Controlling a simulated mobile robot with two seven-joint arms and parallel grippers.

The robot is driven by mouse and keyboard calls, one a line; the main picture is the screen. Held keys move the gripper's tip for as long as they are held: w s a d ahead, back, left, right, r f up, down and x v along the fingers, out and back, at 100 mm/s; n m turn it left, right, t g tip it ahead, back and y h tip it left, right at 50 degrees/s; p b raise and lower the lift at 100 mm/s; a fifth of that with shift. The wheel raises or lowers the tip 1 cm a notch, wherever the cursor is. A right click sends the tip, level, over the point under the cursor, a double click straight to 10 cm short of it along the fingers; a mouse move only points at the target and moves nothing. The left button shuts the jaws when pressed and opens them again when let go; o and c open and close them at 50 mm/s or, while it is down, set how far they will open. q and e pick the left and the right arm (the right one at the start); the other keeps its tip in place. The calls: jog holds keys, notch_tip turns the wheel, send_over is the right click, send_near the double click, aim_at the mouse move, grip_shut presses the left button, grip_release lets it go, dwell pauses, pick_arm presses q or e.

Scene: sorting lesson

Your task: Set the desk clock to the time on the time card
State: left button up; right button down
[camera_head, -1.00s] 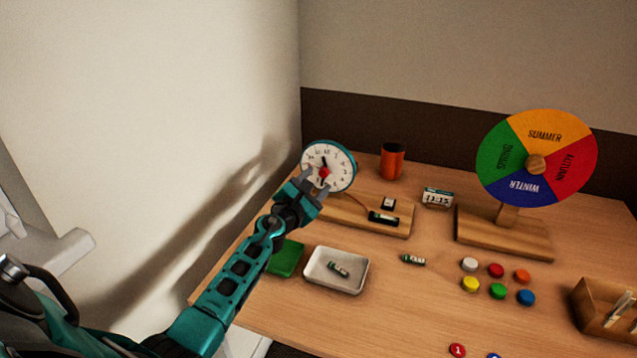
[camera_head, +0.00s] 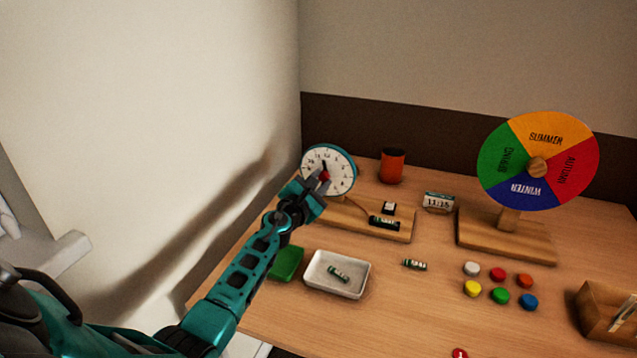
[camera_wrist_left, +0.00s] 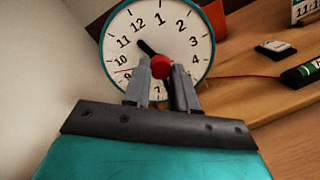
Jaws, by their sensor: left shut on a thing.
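The desk clock (camera_head: 341,163) has a white dial and teal rim and stands at the back left of the desk. It fills the upper middle of the left wrist view (camera_wrist_left: 198,28). My left gripper (camera_head: 321,182) is in front of the dial, its fingers shut on the red centre knob (camera_wrist_left: 161,66). A short black hand points between 11 and 12; a thin red line shows near 9. The fingers hide the lower dial, and I cannot make out another hand. The time card (camera_head: 438,202) reads 11:15 and stands right of the clock. My right gripper is not in view.
A white tray (camera_head: 361,279) and green block (camera_head: 286,263) lie near my arm. The season wheel (camera_head: 545,130) and coloured discs (camera_head: 500,296) are to the right.

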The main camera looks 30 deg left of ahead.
pick_arm(q)
grip_shut()
jog(key=shift+f, duration=0.1)
jog(key=shift+n+b, duration=0.35)
jog(key=shift+n, duration=0.35)
jog(key=shift+f+n+b, duration=0.1)
jog(key=shift+n+b, duration=0.25)
jog(key=shift+n, duration=0.45)
jog(key=shift+n+b, duration=0.35)
jog(key=shift+n, duration=0.65)
jog(key=n+b, duration=0.1)
jog(key=n, duration=0.2)
jog(key=n+b, duration=0.1)
jog(key=n, duration=0.1)
jog(key=shift+d+n+t+y, duration=0.15)
jog(key=shift+n+t+y, duration=0.15)
jog(key=shift+n+t, duration=0.1)
jog(key=n+b, duration=0.1)
jog(key=n, duration=0.4)
jog(key=shift+d+n+y, duration=0.1)
jog(key=shift+n+y, duration=0.3)
jog(key=shift+w+n+y+b, duration=0.1)
jog(key=shift+n+y+b, duration=0.35)
jog(key=shift+n, duration=2.05)
